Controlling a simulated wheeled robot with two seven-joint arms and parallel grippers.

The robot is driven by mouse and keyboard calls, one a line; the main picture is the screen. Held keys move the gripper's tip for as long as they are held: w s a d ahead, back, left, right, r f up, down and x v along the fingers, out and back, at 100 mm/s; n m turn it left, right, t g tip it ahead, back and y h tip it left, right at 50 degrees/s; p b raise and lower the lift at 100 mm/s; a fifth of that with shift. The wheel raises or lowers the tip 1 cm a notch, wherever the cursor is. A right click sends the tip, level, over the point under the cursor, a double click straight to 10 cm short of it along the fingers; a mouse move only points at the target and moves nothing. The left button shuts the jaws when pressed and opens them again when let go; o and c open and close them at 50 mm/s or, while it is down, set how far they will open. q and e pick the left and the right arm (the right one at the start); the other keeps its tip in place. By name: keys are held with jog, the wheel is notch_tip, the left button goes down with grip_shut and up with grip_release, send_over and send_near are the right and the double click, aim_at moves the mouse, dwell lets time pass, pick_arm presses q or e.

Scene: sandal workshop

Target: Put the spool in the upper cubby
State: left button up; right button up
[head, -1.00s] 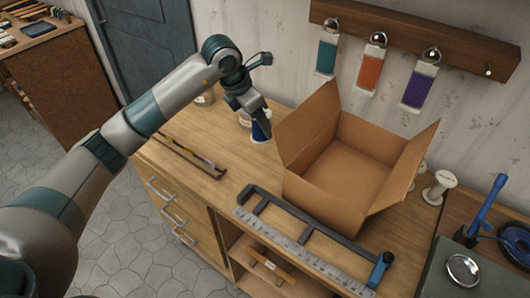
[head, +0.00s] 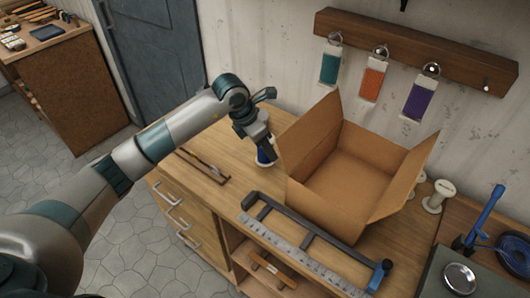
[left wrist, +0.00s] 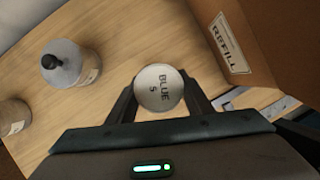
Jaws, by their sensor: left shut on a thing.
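A spool with a round white top marked "BLUE 5" (left wrist: 160,88) sits between the two dark fingers of my left gripper (left wrist: 158,100) in the left wrist view. In the head view its blue side (head: 266,155) shows below my left gripper (head: 262,142), on the bench beside the cardboard box; the fingers partly hide it. My left gripper is shut on it. I cannot tell whether the spool touches the bench top. An open cubby (head: 238,249) shows under the bench top, right of the drawers. My right gripper is out of view.
An open cardboard box (head: 345,170) stands close right of the spool. A dark metal frame (head: 305,228) and a ruler (head: 290,245) lie along the front edge. A wooden item (head: 272,271) occupies part of the cubby. A white spool (head: 438,195) stands right of the box.

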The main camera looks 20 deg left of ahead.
aim_at(265, 156)
pick_arm(q)
jog(key=shift+f, duration=0.1)
notch_tip(265, 156, down, 3)
jog(key=shift+r+p, duration=0.2)
jog(key=shift+p, duration=0.55)
jog(key=shift+f, duration=0.5)
jog(key=shift+f, duration=0.15)
jog(key=o, duration=1.1)
